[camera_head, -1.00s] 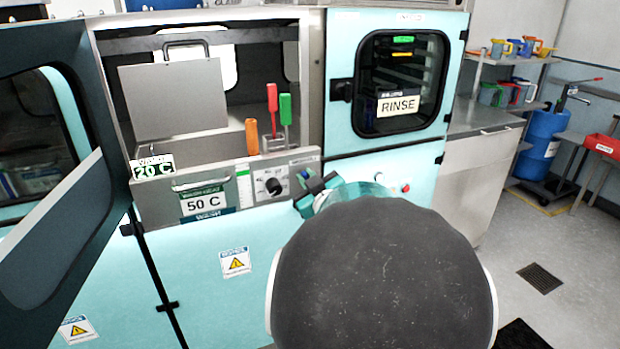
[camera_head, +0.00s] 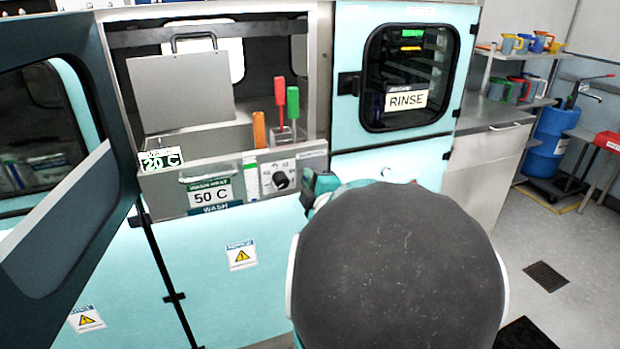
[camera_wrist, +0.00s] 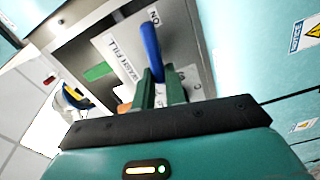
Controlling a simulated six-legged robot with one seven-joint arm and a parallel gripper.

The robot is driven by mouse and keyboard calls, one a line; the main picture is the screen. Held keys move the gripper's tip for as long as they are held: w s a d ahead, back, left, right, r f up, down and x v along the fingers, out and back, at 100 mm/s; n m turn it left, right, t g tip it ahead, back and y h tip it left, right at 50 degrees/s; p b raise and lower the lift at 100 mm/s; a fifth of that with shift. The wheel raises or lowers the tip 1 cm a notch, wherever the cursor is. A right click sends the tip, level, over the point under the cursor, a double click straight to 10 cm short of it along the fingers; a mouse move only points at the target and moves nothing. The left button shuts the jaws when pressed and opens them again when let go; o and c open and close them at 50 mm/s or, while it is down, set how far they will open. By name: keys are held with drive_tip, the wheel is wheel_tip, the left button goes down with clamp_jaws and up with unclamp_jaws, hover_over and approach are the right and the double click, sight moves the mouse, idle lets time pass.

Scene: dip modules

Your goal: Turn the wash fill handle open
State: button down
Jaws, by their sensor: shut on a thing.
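The wash fill handle (camera_wrist: 151,48) is a blue lever in the wrist view, standing in front of a white plate (camera_wrist: 122,62) lettered "WASH FILL". My gripper (camera_wrist: 162,88) has its green fingers on both sides of the handle's near end and is shut on it. The rest of the handle sticks out beyond the fingers. In the head view only a bit of my gripper (camera_head: 320,187) shows, just right of the wash panel's black knob (camera_head: 281,180). My own arm hides the handle there.
The wash panel (camera_head: 235,180) shows a "50 C" sign. Orange, red and green handles stand in the open bay above it. The rinse door (camera_head: 408,78) is closed at right. A dark open door (camera_head: 60,140) stands at left.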

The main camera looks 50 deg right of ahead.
drive_tip(key=shift+f+n, duration=0.25)
drive_tip(key=shift+n, duration=0.85)
drive_tip(key=c, duration=1.4)
unclamp_jaws()
drive_tip(key=shift+c, duration=0.2)
drive_tip(key=shift+s+a, duration=0.1)
